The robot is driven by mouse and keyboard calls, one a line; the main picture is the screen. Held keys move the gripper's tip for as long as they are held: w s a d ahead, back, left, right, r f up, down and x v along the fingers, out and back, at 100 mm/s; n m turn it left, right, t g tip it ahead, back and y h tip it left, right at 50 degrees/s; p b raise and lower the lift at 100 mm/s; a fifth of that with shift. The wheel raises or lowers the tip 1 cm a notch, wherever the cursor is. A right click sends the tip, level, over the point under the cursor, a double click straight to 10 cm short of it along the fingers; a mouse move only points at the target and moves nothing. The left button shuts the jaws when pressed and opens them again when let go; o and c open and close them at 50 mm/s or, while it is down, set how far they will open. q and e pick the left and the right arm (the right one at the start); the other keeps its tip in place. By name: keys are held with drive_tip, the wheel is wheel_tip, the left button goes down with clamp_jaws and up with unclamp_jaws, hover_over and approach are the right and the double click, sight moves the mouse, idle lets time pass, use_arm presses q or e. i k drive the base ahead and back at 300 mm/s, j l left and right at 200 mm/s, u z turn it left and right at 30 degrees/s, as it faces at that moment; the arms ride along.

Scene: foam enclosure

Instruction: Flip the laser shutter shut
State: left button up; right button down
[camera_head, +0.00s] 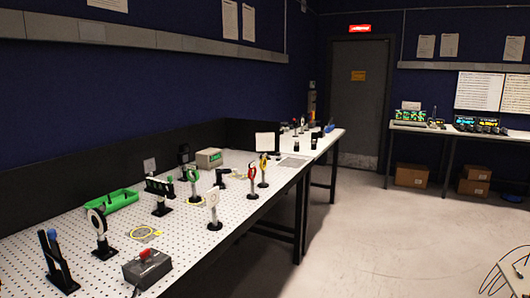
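A dark grey box with a red lever or knob on top (147,268) sits at the near front edge of the perforated optical table (85,258). It may be the laser shutter, but I cannot tell for sure, nor read the lever's position. A pale grey box with a green panel (209,157) stands farther back on the table. Neither of my grippers is in view.
Several post-mounted optics stand on the table, among them a black ring mount (99,232) and a white-headed post (213,210). A green tray (115,201) lies near the back wall. Open floor (350,240) lies right of the table, up to a far bench (460,131).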

sight(51, 234)
drive_tip(key=u, duration=1.3)
